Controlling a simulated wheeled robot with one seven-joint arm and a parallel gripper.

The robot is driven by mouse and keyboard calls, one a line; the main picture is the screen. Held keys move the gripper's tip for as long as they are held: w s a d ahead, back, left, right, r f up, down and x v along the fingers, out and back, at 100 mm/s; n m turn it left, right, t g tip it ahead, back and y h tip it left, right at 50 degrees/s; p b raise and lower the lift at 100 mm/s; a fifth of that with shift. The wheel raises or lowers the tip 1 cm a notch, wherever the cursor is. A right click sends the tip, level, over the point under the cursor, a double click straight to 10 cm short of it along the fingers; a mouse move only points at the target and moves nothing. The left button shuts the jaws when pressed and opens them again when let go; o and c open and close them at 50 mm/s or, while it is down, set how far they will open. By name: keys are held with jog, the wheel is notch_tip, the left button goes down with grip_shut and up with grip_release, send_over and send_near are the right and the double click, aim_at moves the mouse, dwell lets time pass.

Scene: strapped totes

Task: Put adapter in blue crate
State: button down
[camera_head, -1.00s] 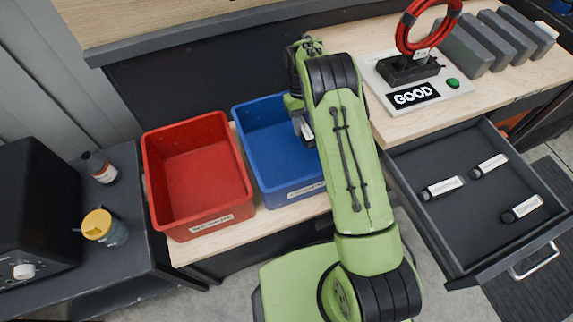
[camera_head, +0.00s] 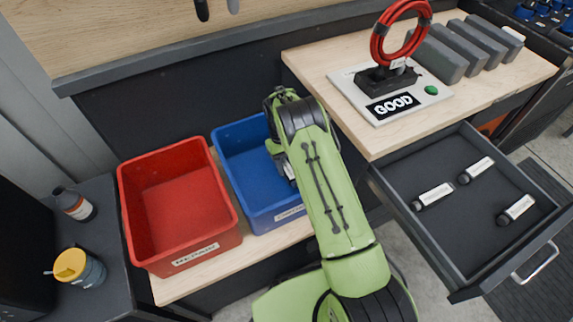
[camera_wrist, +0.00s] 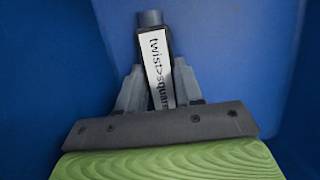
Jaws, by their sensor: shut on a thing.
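The adapter (camera_wrist: 157,65) is a small dark piece with a white label reading "twist>square". My gripper (camera_wrist: 158,88) is shut on it in the wrist view, with blue surfaces filling the background. The blue crate (camera_head: 236,134) stands on the wooden bench in the head view. My arm reaches over its right side, and the gripper end is at the crate, mostly hidden by my own wrist. The wrist view shows the adapter between blue crate walls; I cannot tell whether it touches the bottom.
A red crate (camera_head: 180,205) stands left of the blue one. An open drawer (camera_head: 455,215) at right holds several similar labelled adapters (camera_head: 433,195). A "GOOD" test board (camera_head: 392,100) with a red cable loop stands on the right bench.

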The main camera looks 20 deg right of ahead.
jog(key=shift+f, duration=0.2)
jog(key=c, duration=0.7)
grip_release()
jog(key=shift+c, duration=0.2)
